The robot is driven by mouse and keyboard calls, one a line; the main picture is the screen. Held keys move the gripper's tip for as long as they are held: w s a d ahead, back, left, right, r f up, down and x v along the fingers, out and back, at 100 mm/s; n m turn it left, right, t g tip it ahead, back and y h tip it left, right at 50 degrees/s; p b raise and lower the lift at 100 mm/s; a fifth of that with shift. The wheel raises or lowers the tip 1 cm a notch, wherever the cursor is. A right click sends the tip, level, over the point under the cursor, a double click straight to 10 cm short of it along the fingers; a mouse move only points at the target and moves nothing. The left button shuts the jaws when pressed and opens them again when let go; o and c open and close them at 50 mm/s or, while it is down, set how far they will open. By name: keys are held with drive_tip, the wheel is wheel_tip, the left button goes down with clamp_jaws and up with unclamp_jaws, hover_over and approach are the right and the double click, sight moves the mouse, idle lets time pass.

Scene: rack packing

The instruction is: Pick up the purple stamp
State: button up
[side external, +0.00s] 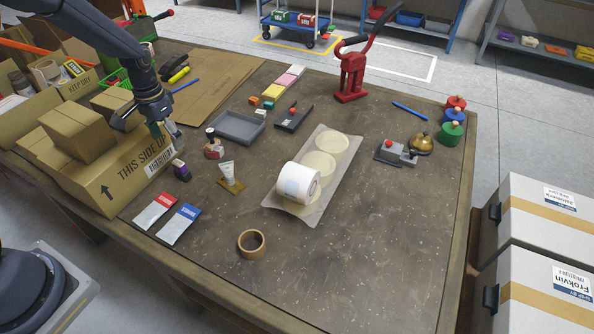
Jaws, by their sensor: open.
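A small dark stamp with a purple part (181,171) stands on the table beside the large cardboard box, left of the middle in the side external view. My gripper (165,131) is open and empty. In the picture it is above and slightly left of the stamp, in front of the large box. It does not touch the stamp; its exact height over the table is hard to tell.
The large cardboard box (110,178) with smaller boxes on it stands close on the left. A stamp with a round dark knob (213,146), a tube on a small stand (229,178), a grey tray (238,127) and red and blue packets (179,223) are nearby.

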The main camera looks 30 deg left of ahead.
sight(181, 170)
wheel_tip(181, 170, down, 13)
drive_tip(key=shift+w+r, duration=0.15)
drive_tip(key=shift+r, duration=0.05)
idle(0.3)
drive_tip(key=c, duration=1.2)
drive_tip(key=shift+r, duration=0.15)
drive_tip(key=shift+c, duration=0.2)
